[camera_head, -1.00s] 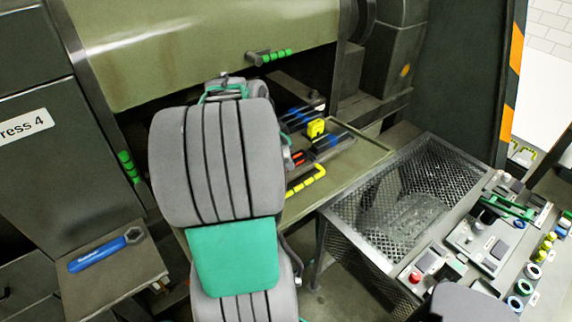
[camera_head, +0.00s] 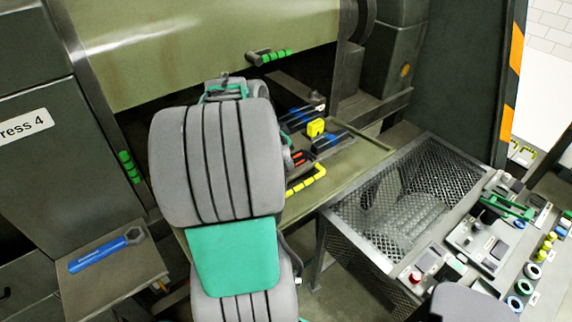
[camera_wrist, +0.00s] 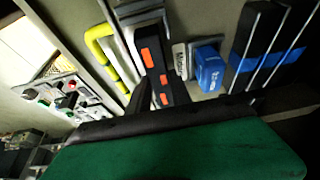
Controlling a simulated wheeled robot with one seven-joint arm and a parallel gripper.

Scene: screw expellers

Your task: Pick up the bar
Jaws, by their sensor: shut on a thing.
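A dark bar with orange marks (camera_wrist: 158,72) shows in the middle of the wrist view. It runs up from my gripper (camera_wrist: 163,100), and the jaws appear shut on its near end. The fingertips are mostly hidden by the bar and shadow. In the head view the orange-marked bar (camera_head: 298,158) shows only in part, just right of my arm, low over the tray. My arm hides my gripper in that view.
A yellow bent handle (camera_head: 306,182) lies close by on the press tray (camera_head: 352,163). A mesh basket (camera_head: 345,208) and control panel (camera_head: 490,240) stand right; a blue wrench (camera_head: 97,254) lies left.

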